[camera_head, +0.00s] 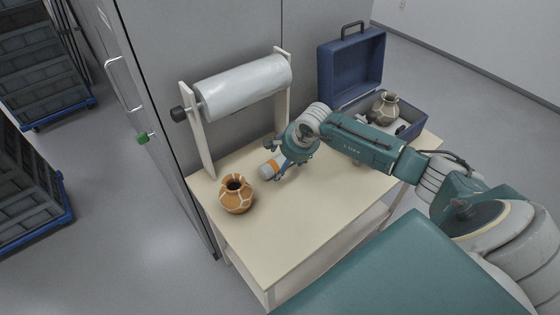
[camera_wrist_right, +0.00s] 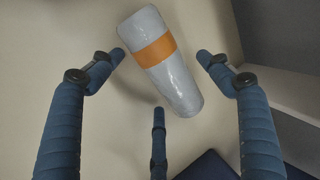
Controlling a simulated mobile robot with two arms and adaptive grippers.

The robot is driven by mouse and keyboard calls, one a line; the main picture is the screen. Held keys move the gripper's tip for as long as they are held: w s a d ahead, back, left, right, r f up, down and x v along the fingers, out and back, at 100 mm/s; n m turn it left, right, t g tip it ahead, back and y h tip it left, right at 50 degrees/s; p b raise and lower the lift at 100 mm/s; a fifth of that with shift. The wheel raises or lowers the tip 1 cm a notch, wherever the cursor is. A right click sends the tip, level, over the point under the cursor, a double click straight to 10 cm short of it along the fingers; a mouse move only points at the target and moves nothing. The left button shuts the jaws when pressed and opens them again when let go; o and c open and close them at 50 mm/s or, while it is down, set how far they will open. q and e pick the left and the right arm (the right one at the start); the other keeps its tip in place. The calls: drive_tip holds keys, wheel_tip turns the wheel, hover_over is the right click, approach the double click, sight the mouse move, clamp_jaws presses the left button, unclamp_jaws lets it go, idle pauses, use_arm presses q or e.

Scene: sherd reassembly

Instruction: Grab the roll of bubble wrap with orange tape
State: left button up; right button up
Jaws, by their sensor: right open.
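The small grey-white roll of bubble wrap with an orange tape band (camera_head: 269,169) lies on the cream table. In the right wrist view the roll (camera_wrist_right: 174,80) lies tilted, its band showing near the upper middle. My right gripper (camera_head: 281,165) is over the roll, with its fingers spread. In the wrist view the right gripper (camera_wrist_right: 161,72) is open and empty, with blue fingers on either side of the roll and a third finger below; I see no clear contact. My left gripper is not in view.
A brown patched pot (camera_head: 236,196) stands left of the roll. A large wrap roll (camera_head: 245,86) hangs on a stand behind. An open blue case (camera_head: 352,64) with a grey pot (camera_head: 385,107) sits at the back right. The table's front (camera_head: 290,235) is clear.

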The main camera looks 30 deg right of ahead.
drive_tip(key=c, duration=1.2)
drive_tip(key=shift+s, duration=0.1)
